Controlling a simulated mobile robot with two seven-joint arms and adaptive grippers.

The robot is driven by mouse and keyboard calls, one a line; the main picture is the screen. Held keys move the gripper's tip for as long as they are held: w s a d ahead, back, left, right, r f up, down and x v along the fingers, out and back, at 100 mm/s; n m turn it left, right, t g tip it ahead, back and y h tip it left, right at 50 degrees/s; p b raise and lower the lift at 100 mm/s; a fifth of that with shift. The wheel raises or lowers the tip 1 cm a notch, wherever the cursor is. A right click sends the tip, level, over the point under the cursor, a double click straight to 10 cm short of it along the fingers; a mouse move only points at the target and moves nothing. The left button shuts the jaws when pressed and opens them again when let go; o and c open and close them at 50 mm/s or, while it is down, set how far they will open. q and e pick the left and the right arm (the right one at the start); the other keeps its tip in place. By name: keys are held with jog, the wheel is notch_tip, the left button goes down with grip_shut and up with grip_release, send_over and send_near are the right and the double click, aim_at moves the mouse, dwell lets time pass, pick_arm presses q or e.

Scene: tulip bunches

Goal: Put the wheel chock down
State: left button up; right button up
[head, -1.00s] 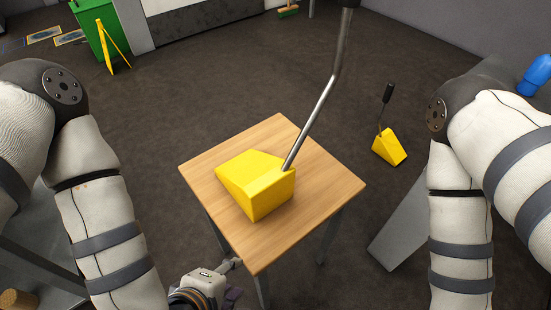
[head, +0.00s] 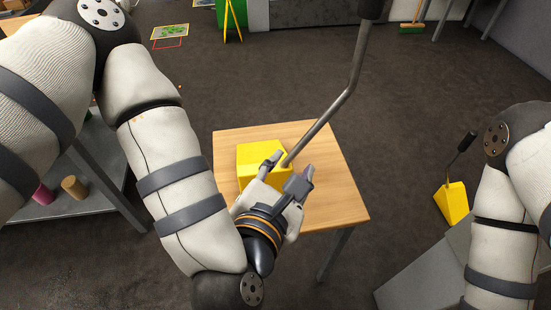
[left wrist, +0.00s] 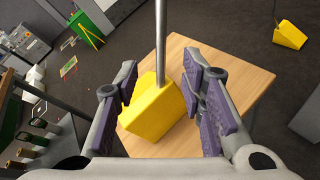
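A yellow wheel chock (head: 256,155) with a long grey metal handle (head: 335,105) rests on a small wooden table (head: 340,195). My left gripper (head: 290,167) is over the near side of the chock, close to the base of the handle, and hides part of it. In the left wrist view the purple-padded fingers of the gripper (left wrist: 160,85) are spread apart. The chock (left wrist: 150,112) and the foot of its handle (left wrist: 161,50) show between them, with a gap to the pads. My right gripper is out of view; only my right arm shows.
A second yellow chock (head: 452,202) with a dark-gripped handle stands on the floor to the right. A grey shelf (head: 80,205) with small cylinders is at the left. The tabletop right of the chock is bare.

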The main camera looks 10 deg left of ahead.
aim_at(301, 145)
pick_arm(q)
jog(key=b+x, duration=0.1)
jog(key=x, duration=1)
jog(key=shift+f, duration=0.15)
grip_shut()
